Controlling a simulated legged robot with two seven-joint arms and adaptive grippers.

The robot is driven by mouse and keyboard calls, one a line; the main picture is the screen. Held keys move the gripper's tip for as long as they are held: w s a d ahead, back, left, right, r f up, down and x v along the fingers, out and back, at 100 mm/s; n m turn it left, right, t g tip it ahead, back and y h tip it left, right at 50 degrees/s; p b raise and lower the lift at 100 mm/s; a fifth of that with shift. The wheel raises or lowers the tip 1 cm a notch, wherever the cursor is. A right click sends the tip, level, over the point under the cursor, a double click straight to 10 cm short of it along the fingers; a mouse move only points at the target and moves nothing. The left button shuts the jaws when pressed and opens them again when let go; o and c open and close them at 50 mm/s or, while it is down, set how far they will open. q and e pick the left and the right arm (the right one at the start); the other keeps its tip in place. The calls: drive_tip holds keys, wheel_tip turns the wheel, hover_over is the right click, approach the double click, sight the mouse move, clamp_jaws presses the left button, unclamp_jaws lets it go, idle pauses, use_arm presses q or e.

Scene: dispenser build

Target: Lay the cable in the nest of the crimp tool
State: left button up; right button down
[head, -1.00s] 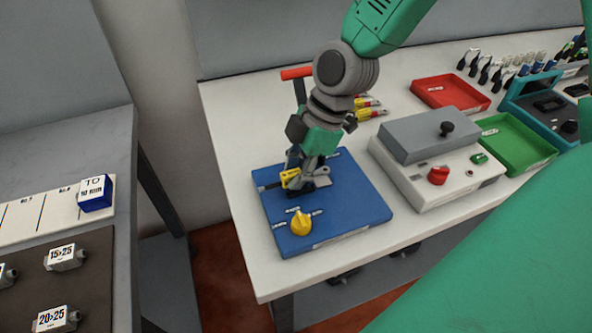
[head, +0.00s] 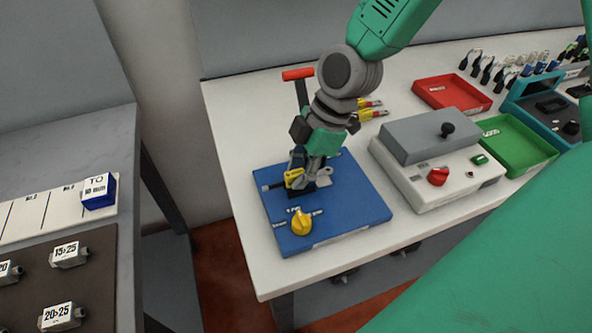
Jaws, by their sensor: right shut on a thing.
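The crimp tool is a blue base plate (head: 355,205) with a red-handled lever (head: 298,74) at its back and a yellow knob (head: 301,223) at its front. My right gripper (head: 307,181) is low over the middle of the plate, pointing down. It is shut on the cable, which is mostly hidden by the fingers. A yellow piece (head: 293,177) shows beside the fingertips; I cannot tell whether it belongs to the cable or the tool. The nest is hidden under the gripper, so I cannot tell whether the cable touches it. My left gripper is not in view.
A grey-topped box (head: 440,165) with a red knob stands right of the plate. Red (head: 450,92) and green (head: 520,145) trays lie beyond it. Yellow-and-red cable ends (head: 370,108) lie behind. A side table (head: 60,140) is at left, across a gap.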

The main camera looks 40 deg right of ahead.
drive_tip(key=shift+d+f, duration=0.2)
drive_tip(key=shift+d, duration=0.6)
drive_tip(key=shift+a+r, duration=0.1)
drive_tip(key=shift+a, duration=0.5)
drive_tip(key=shift+a+f, duration=0.2)
drive_tip(key=shift+a, duration=0.15)
drive_tip(key=shift+d+f, duration=0.4)
drive_tip(key=shift+d, duration=0.1)
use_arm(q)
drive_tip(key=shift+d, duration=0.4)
use_arm(e)
drive_tip(key=shift+a, duration=0.4)
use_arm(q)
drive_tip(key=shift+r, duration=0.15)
use_arm(e)
drive_tip(key=shift+d, duration=0.4)
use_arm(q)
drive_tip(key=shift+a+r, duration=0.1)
use_arm(e)
drive_tip(key=shift+d, duration=0.2)
